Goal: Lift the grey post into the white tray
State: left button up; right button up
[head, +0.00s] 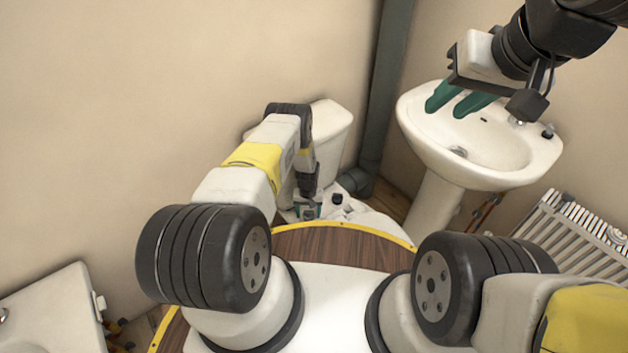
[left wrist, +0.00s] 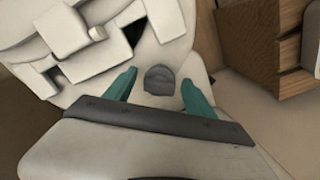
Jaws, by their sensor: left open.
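The grey post (left wrist: 161,79) shows in the left wrist view as a short, round-topped dark grey piece against a pale surface. It lies between the two green fingertips of my left gripper (left wrist: 155,84), with a gap on each side. In the head view my left gripper (head: 308,209) is low by the toilet, open, its fingertips small and partly hidden. My right gripper (head: 446,110) is raised in front of the sink, its green fingers apart and nothing between them. I cannot make out the white tray for certain.
Pale blocky shapes (left wrist: 75,40) and a wooden block (left wrist: 255,45) flank the left gripper in its wrist view. A white toilet (head: 332,130), a grey pipe (head: 387,80), a sink (head: 500,150) and a radiator (head: 575,238) stand around. A small dark piece (head: 337,198) lies near the left gripper.

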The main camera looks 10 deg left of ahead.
pick_arm(q)
jog(key=c, duration=1.3)
jog(key=shift+r, duration=0.15)
jog(key=shift+r, duration=1.25)
jog(key=shift+r, duration=0.15)
jog(key=shift+r, duration=0.4)
jog(key=shift+s+d+r, duration=1.05)
jog(key=shift+d+r, duration=0.05)
jog(key=shift+r, duration=0.15)
jog(key=shift+s+d+r, duration=1.05)
jog(key=shift+r, duration=0.2)
